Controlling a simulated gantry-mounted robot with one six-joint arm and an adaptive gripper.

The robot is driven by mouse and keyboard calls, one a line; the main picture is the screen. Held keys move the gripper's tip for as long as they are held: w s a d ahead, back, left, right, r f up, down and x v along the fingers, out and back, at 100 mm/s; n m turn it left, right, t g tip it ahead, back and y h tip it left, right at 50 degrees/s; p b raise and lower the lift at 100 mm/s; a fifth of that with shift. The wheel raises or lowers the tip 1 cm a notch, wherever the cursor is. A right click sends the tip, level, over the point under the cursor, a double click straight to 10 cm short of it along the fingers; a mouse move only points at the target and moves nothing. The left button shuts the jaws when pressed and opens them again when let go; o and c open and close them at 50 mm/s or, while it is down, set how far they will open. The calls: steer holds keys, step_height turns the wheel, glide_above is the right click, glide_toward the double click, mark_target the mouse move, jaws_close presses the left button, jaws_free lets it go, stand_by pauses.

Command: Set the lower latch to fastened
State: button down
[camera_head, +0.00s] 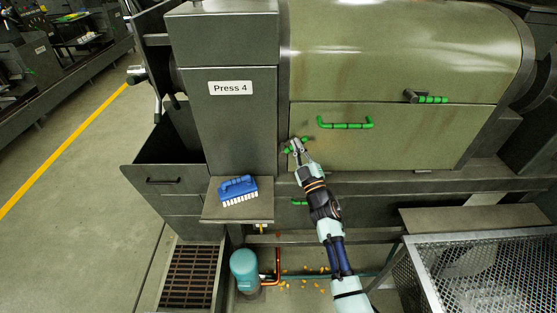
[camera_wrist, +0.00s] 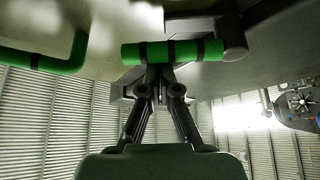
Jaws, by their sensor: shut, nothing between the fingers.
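The lower latch, a green bar with dark bands on a dark pivot, is at the lower left of the press door, mostly hidden by my gripper (camera_head: 297,147) in the head view. In the wrist view the latch (camera_wrist: 195,50) lies across the picture, with its dark pivot at the right end. My gripper (camera_wrist: 158,74) is shut and empty, its fingertips right at the latch's green bar. I cannot tell whether they touch it. The upper latch (camera_head: 427,98), a dark pivot with a green bar, points right at the door's upper right edge.
A green door handle (camera_head: 345,124) sits right of my gripper and also shows in the wrist view (camera_wrist: 45,60). A blue brush (camera_head: 238,188) lies on a small shelf at left. A wire-mesh crate (camera_head: 440,275) stands at lower right.

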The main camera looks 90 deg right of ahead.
steer(key=f+m+b, duration=0.1)
steer(key=s+f+m+g+h+b, duration=0.1)
steer(key=b, duration=0.1)
steer(key=s+f+m+b, duration=0.1)
steer(key=f+b, duration=0.1)
steer(key=shift+s+g, duration=0.2)
steer(key=shift+g, duration=0.1)
steer(key=shift+d+f, duration=0.1)
steer(key=shift+f, duration=0.35)
stand_by(0.3)
step_height(320, 180, up, 6)
steer(key=p, duration=0.5)
steer(key=a+f+b, duration=0.2)
steer(key=a+f, duration=0.4)
steer(key=a, duration=0.3)
steer(key=shift+a, duration=0.3)
